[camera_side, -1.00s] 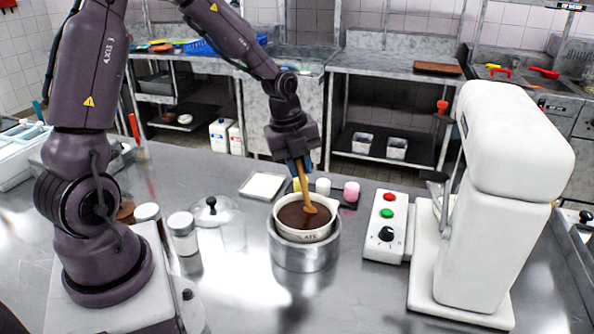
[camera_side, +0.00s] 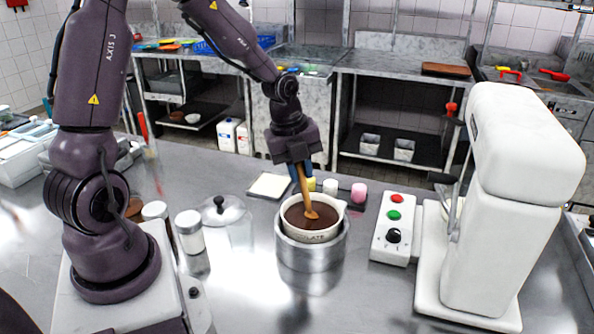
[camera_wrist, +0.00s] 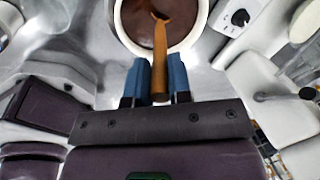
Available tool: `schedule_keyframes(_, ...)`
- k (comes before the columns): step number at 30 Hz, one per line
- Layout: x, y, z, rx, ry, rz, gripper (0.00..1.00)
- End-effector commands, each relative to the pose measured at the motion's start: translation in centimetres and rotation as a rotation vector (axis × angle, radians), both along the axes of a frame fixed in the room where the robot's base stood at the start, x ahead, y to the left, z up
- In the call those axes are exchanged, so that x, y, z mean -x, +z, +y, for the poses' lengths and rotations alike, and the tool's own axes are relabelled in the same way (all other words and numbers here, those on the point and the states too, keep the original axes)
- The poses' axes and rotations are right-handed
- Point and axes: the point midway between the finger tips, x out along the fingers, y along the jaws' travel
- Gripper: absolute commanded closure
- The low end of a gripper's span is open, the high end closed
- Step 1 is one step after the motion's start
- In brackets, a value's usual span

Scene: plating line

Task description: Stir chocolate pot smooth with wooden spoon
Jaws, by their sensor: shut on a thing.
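The chocolate pot (camera_side: 312,236) is a white bowl-like pot with lettering on its side, seated in a round metal holder (camera_side: 312,258) on the steel counter. Brown chocolate (camera_side: 298,216) fills it. The wooden spoon (camera_side: 305,190) leans in the pot with its lower end in the chocolate. My gripper (camera_side: 300,172) is above the pot, shut on the upper part of the spoon handle. In the wrist view, the blue fingers (camera_wrist: 160,80) stand on both sides of the spoon handle (camera_wrist: 160,55), and the pot rim (camera_wrist: 205,20) is beyond them. The spoon's tip is hidden in the chocolate.
A control box (camera_side: 393,228) with red and green buttons and a white mixer (camera_side: 510,200) stand right. A glass lid (camera_side: 225,220) and jars (camera_side: 189,232) stand left. A white square tray (camera_side: 269,186) and small coloured cups (camera_side: 358,192) sit behind the pot.

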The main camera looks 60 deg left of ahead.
Motion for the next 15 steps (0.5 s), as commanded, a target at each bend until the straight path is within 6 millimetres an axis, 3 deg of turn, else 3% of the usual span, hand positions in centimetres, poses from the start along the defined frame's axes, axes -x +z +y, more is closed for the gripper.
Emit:
schedule_keyframes(9,0.0,0.1,0.1,-0.001,0.000,-0.001,1.00)
schedule_keyframes(15,0.2,1.5,0.2,-0.003,0.003,-0.004,1.00)
